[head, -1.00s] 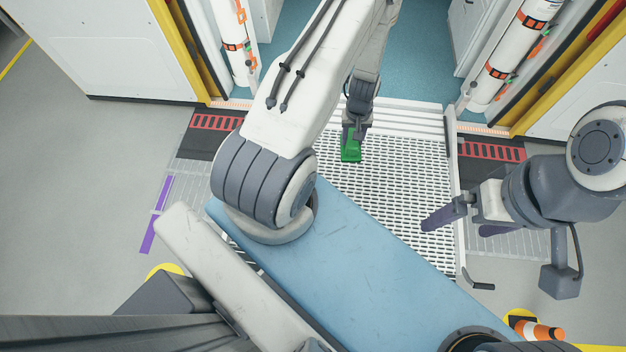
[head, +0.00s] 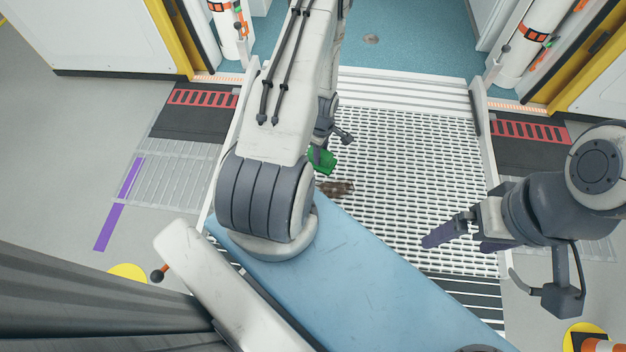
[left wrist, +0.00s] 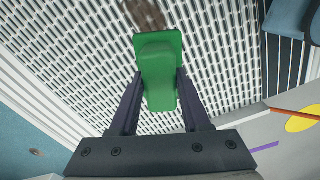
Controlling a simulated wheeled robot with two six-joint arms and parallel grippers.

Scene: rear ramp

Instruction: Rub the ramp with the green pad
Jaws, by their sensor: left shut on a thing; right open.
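The ramp (head: 405,165) is a pale metal grating with long slots, sloping from the teal-floored doorway. A brown dirty patch (head: 335,188) lies on it, and the patch also shows at the top of the left wrist view (left wrist: 146,14). My left gripper (left wrist: 157,88) is shut on the green pad (left wrist: 158,60), with a finger on each side of its grip. In the head view the pad (head: 322,160) is just beyond the patch. I cannot tell whether the pad touches the grating. My right gripper (head: 463,240) is open and empty over the ramp's right side.
White side rails (head: 490,150) edge the ramp. My blue base top covers its near left part. White cylinders (head: 530,35) stand beside the doorway. A small dark spot (head: 371,39) is on the teal floor. An orange cone (head: 595,345) is at bottom right.

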